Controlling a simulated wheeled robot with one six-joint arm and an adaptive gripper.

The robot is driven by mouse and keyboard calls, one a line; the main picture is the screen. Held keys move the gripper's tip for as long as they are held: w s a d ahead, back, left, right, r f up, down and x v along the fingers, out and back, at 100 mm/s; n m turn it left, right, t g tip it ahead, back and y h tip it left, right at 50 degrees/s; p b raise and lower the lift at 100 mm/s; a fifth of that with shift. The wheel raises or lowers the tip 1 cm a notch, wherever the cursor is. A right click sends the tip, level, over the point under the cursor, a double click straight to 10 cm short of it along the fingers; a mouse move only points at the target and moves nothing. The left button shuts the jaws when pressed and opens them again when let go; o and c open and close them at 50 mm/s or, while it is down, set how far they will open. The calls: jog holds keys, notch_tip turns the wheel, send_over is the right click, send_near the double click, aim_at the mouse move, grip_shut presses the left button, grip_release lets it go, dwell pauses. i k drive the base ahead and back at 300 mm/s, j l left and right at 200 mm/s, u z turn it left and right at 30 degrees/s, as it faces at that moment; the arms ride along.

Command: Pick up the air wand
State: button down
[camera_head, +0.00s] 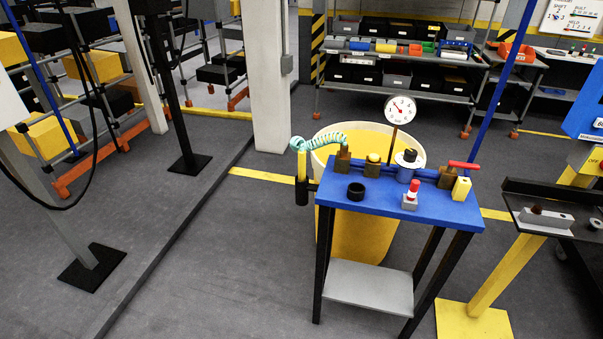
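A small blue-topped table (440,205) stands right of centre on dark legs. At its left end a slim yellow upright piece (302,165), which looks like the air wand, stands in a black holder (303,190). A coiled teal hose (318,142) runs from its top to a brown fitting (343,158) on the table. The wand's tip and lower part are hidden in the holder or too small to make out. My gripper is not in view.
A round gauge (400,109), a red-handled valve (463,165) and a black ring (356,191) are on the table. A yellow bin (350,240) stands behind it. A grey post (268,75) stands behind left. Open floor (230,270) lies left of the table.

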aim_at(302, 153)
jog(key=i+j, duration=0.75)
jog(key=i+l, duration=0.05)
